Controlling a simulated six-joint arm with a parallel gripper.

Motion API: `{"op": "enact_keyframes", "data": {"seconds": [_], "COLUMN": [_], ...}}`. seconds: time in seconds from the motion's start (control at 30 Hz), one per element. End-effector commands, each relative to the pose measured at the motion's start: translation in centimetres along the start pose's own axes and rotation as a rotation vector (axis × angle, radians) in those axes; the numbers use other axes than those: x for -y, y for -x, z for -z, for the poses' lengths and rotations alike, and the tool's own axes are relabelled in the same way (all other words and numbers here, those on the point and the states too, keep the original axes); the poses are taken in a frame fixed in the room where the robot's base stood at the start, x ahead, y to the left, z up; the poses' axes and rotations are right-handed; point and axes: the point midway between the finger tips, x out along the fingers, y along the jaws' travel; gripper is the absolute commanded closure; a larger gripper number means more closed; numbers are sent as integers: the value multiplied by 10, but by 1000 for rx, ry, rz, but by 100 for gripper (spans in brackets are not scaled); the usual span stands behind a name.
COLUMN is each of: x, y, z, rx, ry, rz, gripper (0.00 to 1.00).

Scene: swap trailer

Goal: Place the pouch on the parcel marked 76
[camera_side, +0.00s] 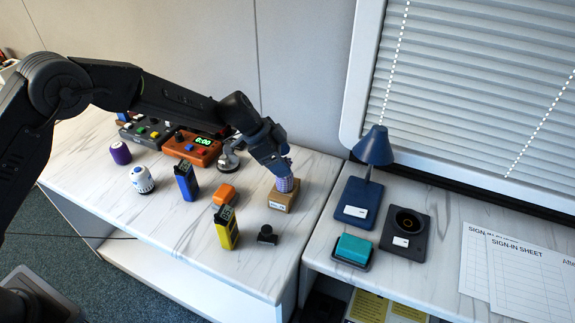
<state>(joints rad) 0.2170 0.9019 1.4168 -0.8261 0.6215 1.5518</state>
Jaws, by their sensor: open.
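A small brown parcel (280,202) sits on the marble-patterned table at the right. It has a white label on its front, too small to read. A purple patterned item (286,185), which looks like the pouch, is on top of the parcel. My gripper (284,172) is directly above it, pointing down, with its fingertips at the pouch's upper part. My gripper is open. Its jaws partly hide the top of the pouch, and whether they touch it I cannot tell.
An orange timer box (192,148) is behind. A blue lamp (373,147) stands on the right-hand counter.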

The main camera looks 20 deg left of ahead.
Motion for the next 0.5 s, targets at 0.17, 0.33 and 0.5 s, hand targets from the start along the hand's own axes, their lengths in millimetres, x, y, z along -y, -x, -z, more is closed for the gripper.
{"op": "enact_keyframes", "data": {"seconds": [0.17,0.33,0.5], "x": [1,1,0], "y": [41,71,86], "z": [0,0,0], "rx": [-2,-2,-2], "ry": [0,1,2], "rz": [4,3,2], "gripper": [30,30,30]}}
